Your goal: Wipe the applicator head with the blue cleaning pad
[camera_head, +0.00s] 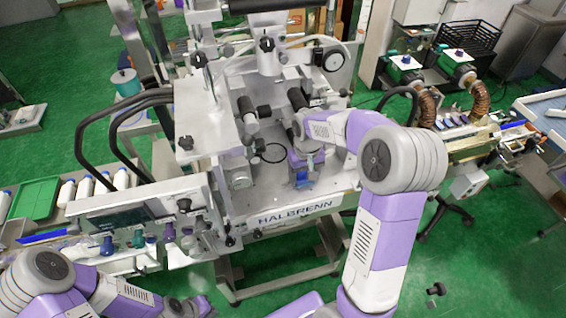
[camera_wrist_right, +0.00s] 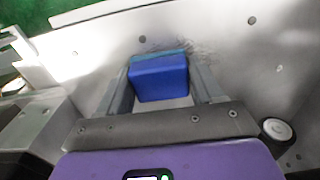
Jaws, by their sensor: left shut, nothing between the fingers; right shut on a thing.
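My right gripper (camera_head: 302,184) points down at the middle of the HALBRENN machine (camera_head: 295,211). It is shut on the blue cleaning pad (camera_wrist_right: 159,78), which shows between the two fingers in the right wrist view. A small blue part of the pad shows in the head view (camera_head: 304,183). The pad's teal far edge faces a grey metal surface (camera_wrist_right: 225,40) with dark smudges beside it; I cannot tell whether they touch. Which part is the applicator head is unclear. My left gripper (camera_head: 197,305) is at the bottom edge, shut and empty, its fingers barely visible.
A rail with coloured knobs (camera_head: 137,238) runs left of the machine. A green tray (camera_head: 35,199) and white bottles stand at far left. Black handles and knobs stick up around the right gripper. Green motors (camera_head: 405,63) stand at the back right. Green floor is open in front.

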